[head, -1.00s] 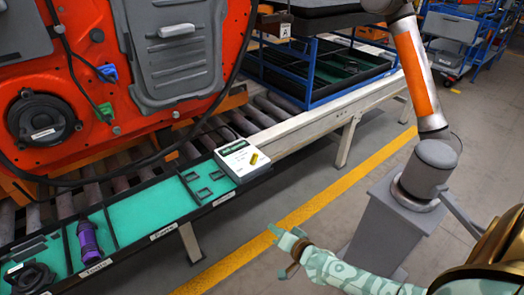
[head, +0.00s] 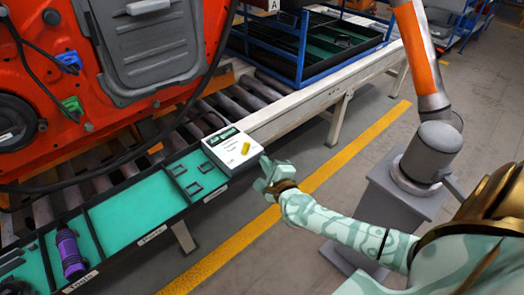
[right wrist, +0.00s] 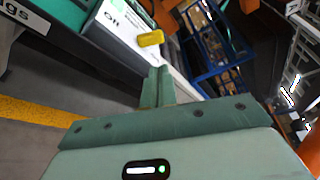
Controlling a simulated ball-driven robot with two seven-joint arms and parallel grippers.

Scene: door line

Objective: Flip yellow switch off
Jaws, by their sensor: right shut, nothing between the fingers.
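The yellow switch (head: 245,148) sits on the top face of a white box (head: 226,160) with a green label, at the right end of the green tray. The switch also shows in the right wrist view (right wrist: 150,39), just beyond the fingertips. My right gripper (head: 266,163) is shut and empty, close to the right side of the box. In the right wrist view its fingers (right wrist: 158,75) are together, pointing at the switch, with a small gap seeming to remain. My left gripper is not in view.
The green tray (head: 138,208) holds a purple cylinder (head: 70,252) at lower left. A roller conveyor with a white rail (head: 290,112) runs behind. A red machine (head: 90,95) stands at left, a blue rack (head: 300,60) behind. The floor at right is clear around a grey pedestal (head: 385,215).

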